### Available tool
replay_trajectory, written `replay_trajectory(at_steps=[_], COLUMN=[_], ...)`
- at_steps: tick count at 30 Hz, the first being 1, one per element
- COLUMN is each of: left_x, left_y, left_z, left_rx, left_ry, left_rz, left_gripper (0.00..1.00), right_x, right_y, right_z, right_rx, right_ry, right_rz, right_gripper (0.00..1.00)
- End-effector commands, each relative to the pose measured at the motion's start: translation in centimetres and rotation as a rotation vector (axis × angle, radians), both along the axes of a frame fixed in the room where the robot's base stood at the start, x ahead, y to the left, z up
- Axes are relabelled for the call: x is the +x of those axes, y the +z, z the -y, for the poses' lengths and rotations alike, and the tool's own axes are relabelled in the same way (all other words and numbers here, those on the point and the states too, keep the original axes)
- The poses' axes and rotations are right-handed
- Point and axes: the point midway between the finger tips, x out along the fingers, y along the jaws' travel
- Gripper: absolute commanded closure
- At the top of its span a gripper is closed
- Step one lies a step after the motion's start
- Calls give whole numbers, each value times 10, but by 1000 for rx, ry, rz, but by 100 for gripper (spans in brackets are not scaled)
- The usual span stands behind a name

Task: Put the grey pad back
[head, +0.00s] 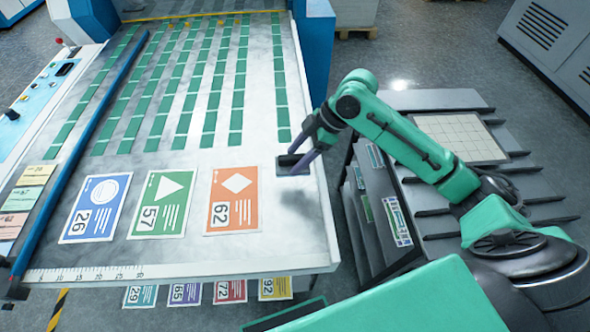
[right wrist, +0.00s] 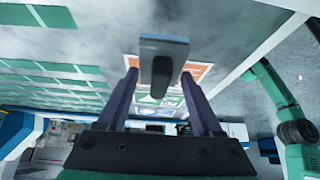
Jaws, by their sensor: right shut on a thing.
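The grey pad (head: 293,164) is a small dark block at the right edge of the pale table (head: 160,255), right of the orange card 62. My right gripper (head: 306,154) points down at it and is shut on its dark handle. In the right wrist view the pad (right wrist: 164,43) and its upright handle (right wrist: 162,76) show between the fingertips (right wrist: 159,78). I cannot tell whether the pad touches the table or hangs just above it. My left gripper is out of view.
Cards 26 (head: 96,208), 57 (head: 162,203) and 62 (head: 234,200) lie on the table before rows of green strips (head: 190,90). A blue bar (head: 85,150) runs along the left. A dark rack (head: 440,100) with a gridded panel (head: 460,137) stands right of the table.

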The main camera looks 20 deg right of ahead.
Motion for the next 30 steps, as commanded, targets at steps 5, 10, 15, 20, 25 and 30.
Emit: replay_trajectory(at_steps=[5,10,15,20,25,30], left_x=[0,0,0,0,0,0], left_y=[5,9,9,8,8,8], left_z=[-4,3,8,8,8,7], left_rx=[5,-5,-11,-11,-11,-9], left_ry=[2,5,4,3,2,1], left_rz=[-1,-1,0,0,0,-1], left_gripper=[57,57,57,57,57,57], right_x=[0,0,1,0,0,0], right_y=[-32,-62,-74,-75,-75,-75], right_z=[0,0,1,1,0,0], right_rx=[1,2,0,0,0,0], right_ry=[-2,-2,-1,0,0,0], right_rz=[-1,-3,3,2,2,2], right_gripper=[77,77,77,77,2,2])
